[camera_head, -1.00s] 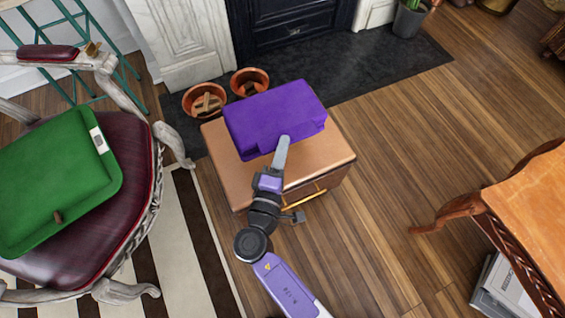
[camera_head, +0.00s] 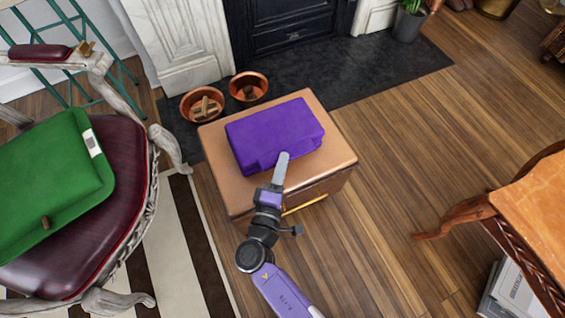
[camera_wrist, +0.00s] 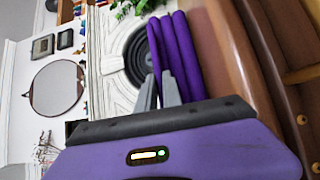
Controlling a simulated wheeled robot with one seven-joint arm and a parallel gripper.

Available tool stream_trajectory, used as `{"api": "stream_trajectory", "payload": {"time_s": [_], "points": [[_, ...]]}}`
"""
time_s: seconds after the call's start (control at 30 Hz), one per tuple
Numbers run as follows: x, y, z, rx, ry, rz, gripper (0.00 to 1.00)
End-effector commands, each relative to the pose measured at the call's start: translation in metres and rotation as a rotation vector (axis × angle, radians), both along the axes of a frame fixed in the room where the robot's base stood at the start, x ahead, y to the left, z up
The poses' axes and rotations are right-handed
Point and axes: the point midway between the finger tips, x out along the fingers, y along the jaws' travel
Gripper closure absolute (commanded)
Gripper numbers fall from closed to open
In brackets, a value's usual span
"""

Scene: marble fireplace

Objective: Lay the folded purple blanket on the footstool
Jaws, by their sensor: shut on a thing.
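The folded purple blanket (camera_head: 275,134) is a thick flat bundle over the middle of the tan top of the footstool (camera_head: 328,157). In the head view it appears to lie on or very close to that top. My gripper (camera_head: 281,160) is shut on the blanket's near edge. In the wrist view the blanket (camera_wrist: 178,55) shows as stacked purple folds, with my gripper's fingers (camera_wrist: 158,92) at their edge. The brown footstool surface (camera_wrist: 225,60) runs right beside the folds. The underside of the blanket is hidden in the head view.
Two copper pots (camera_head: 203,105) and (camera_head: 248,87) stand behind the footstool on the dark hearth (camera_head: 350,75). A carved chair with a green cushion (camera_head: 50,180) is at left. A wooden table (camera_head: 535,215) is at right. The wooden floor between is clear.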

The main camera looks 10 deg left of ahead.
Motion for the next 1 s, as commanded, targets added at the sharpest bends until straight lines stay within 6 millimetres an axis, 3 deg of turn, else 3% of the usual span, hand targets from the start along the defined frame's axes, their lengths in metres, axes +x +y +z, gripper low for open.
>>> {"api": "stream_trajectory", "payload": {"time_s": [0.07,0.1,0.2,0.6,1.0], "points": [[0.0,0.0,-0.002,0.001,-0.002,0.0,1.0],[0.0,0.0,-0.002,0.0,0.0,0.0,0.82],[0.0,0.0,-0.002,0.0,0.0,0.0,0.68],[-0.001,0.0,0.003,0.0,0.0,0.0,0.68],[-0.077,0.008,0.002,-0.001,0.001,0.004,0.68]]}}
